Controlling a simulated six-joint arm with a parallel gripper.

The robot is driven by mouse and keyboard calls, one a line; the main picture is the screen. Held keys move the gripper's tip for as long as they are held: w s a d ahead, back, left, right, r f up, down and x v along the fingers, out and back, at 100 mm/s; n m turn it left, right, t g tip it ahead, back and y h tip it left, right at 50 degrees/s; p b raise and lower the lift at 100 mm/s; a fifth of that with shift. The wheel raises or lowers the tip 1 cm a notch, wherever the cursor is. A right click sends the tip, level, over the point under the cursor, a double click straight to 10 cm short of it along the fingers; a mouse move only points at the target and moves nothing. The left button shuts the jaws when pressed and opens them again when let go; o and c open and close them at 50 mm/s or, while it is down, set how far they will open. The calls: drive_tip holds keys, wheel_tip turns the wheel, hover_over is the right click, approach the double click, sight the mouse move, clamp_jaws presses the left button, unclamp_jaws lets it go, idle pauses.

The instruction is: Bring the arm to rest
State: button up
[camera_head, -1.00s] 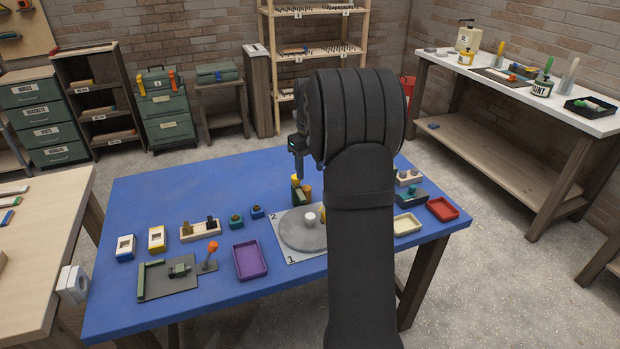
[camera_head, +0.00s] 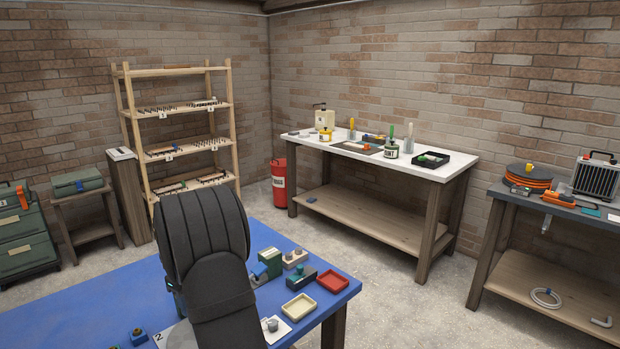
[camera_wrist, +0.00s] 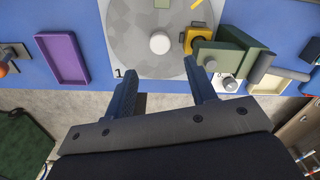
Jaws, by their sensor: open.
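My gripper (camera_wrist: 161,68) is open and empty in the wrist view, its two blue-grey fingers apart. It is over the blue table (camera_head: 90,300), near a grey round plate (camera_wrist: 130,45) with a white knob (camera_wrist: 160,42). A yellow part (camera_wrist: 198,38) and a green block-like fixture (camera_wrist: 232,55) are close to the right finger; I cannot tell whether they touch it. In the head view my dark arm stands over the table, and my gripper is hidden behind it.
A purple tray (camera_wrist: 62,58) lies left of the plate. In the head view, a cream tray (camera_head: 299,306) and a red tray (camera_head: 332,281) sit near the table's right corner. A white-topped bench (camera_head: 440,172) and a grey bench (camera_head: 510,197) stand beyond, with floor between.

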wheel_tip(320, 180, down, 9)
drive_tip(key=shift+r, duration=0.3)
